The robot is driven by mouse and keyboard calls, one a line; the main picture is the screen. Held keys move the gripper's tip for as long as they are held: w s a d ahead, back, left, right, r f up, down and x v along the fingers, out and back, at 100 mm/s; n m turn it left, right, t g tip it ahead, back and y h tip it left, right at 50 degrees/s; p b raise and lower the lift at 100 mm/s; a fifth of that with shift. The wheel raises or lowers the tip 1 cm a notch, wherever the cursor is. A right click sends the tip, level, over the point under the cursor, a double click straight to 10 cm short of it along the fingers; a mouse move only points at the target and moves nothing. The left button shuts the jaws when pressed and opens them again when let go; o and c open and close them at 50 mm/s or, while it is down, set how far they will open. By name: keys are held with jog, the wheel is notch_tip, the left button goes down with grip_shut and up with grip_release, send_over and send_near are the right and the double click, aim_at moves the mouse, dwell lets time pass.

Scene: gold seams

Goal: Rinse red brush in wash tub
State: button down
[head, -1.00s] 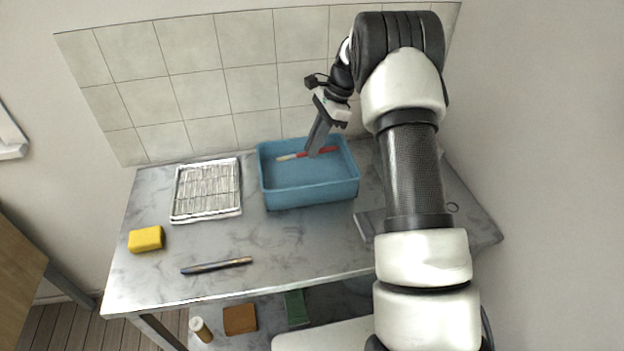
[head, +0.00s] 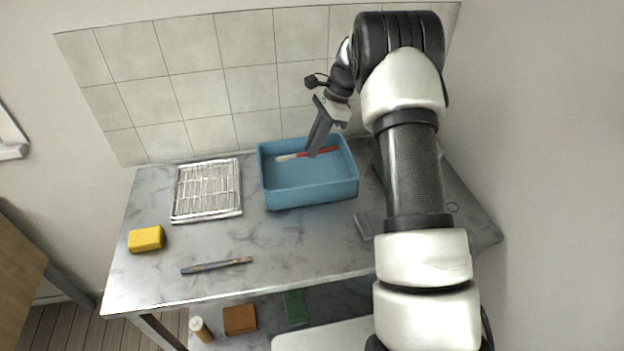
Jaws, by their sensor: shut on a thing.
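The blue wash tub (head: 311,194) stands at the back of the marble-topped bench. The red brush (head: 328,150) has a red handle on the right and a pale end on the left. It lies level within the tub's outline, near the back wall. My gripper (head: 313,153) reaches down into the tub and is shut on the red brush around its middle. The gripper hides that part of the brush. I cannot tell how deep the brush sits or where any water surface is.
A white wire rack (head: 207,190) stands left of the tub. A yellow sponge (head: 146,238) and a dark brush (head: 216,265) lie at the front left. A grey flat object (head: 368,224) is partly behind my arm. The tiled wall (head: 200,85) bounds the back. Bench room is clear before the tub.

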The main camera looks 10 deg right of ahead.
dwell(0.4)
jog(key=shift+r+p, duration=1.7)
jog(key=shift+r, duration=0.3)
